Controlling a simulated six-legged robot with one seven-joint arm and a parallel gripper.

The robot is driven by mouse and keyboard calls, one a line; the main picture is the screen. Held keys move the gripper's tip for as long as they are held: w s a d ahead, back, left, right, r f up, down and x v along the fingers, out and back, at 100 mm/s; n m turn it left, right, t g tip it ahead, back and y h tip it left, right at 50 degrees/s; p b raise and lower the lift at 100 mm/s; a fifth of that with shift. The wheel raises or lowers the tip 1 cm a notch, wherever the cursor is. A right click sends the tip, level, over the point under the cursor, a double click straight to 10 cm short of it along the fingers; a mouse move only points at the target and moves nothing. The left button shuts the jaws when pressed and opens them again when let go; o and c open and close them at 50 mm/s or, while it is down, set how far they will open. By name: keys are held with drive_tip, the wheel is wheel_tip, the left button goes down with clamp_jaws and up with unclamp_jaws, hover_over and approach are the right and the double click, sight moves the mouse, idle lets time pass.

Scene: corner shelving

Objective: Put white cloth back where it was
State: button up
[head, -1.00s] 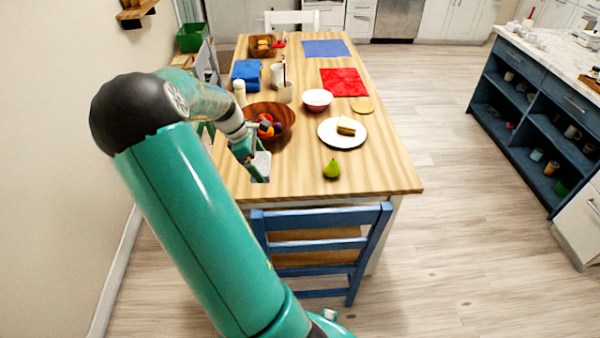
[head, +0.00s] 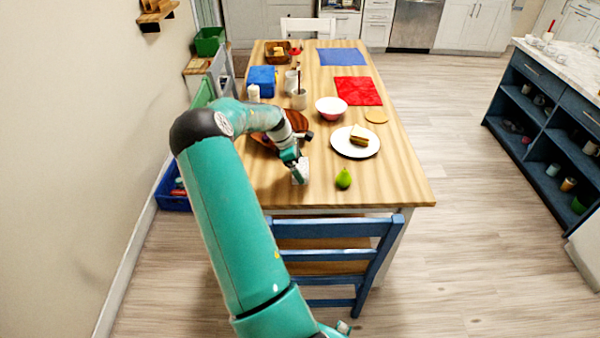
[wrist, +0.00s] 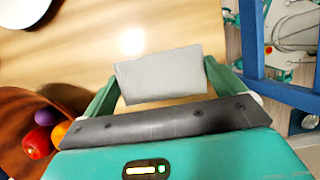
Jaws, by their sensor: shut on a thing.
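The white cloth (head: 300,173) is held in my gripper (head: 295,163) over the near part of the wooden table, left of the green pear. In the wrist view the cloth (wrist: 160,76) spans between the two green fingers of my gripper (wrist: 163,86), which are shut on it. It looks like a pale folded block with the table surface beyond it. I cannot tell whether it touches the table.
A green pear (head: 344,178) and a white plate (head: 340,146) with a sandwich lie to the right. A wooden fruit bowl (wrist: 70,107) is close to my gripper. A blue chair (head: 335,232) stands at the near edge. The table's right near corner is clear.

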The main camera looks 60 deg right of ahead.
drive_tip(key=shift+s+d+f, duration=0.1)
drive_tip(key=shift+d+f, duration=0.15)
drive_tip(key=shift+f, duration=1.55)
drive_tip(key=o, duration=0.6)
drive_tip(key=shift+f, duration=0.1)
